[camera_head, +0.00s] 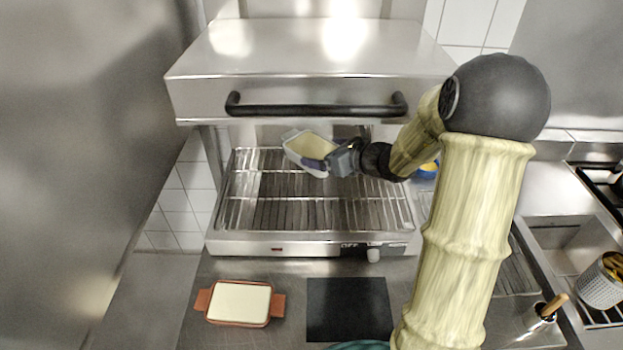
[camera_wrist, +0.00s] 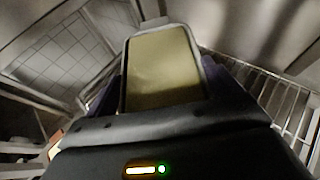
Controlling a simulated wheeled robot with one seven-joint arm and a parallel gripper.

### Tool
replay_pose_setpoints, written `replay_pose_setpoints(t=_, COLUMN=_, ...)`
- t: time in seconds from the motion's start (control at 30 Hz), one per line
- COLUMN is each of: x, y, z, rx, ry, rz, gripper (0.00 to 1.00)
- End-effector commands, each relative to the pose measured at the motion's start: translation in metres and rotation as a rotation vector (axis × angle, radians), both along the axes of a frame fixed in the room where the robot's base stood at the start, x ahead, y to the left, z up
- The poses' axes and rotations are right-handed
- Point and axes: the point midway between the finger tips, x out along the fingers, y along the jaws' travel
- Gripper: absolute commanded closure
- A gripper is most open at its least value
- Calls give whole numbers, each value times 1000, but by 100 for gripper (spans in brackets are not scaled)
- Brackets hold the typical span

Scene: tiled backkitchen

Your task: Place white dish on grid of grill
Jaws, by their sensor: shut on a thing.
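The white dish (camera_head: 309,146) has a pale yellow filling and is held over the back part of the grill's grid (camera_head: 300,212), under the raised metal hood. It looks somewhat tilted in the head view. My gripper (camera_head: 331,163) is shut on the dish's near right end. In the wrist view the dish (camera_wrist: 163,70) reaches out ahead of my gripper (camera_wrist: 160,110), with the grid's bars to its right. Whether the dish touches the bars I cannot tell. My gripper hides its near end.
The hood's black handle (camera_head: 315,106) runs just above the dish. A brown dish (camera_head: 238,323) with pale filling and a black mat (camera_head: 348,309) lie on the counter in front. A blue bowl (camera_head: 428,171) is partly hidden behind my arm. The front of the grid is clear.

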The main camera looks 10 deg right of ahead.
Motion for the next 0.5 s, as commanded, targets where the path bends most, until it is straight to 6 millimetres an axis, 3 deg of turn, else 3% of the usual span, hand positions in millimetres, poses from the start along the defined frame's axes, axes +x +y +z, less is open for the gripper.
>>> replay_pose_setpoints(t=0.37, x=0, y=-1, z=1, rx=0, ry=-3, rz=-1, gripper=51)
replay_pose_setpoints(t=0.5, x=0, y=-1, z=-7, rx=3, ry=0, rz=-2, gripper=51)
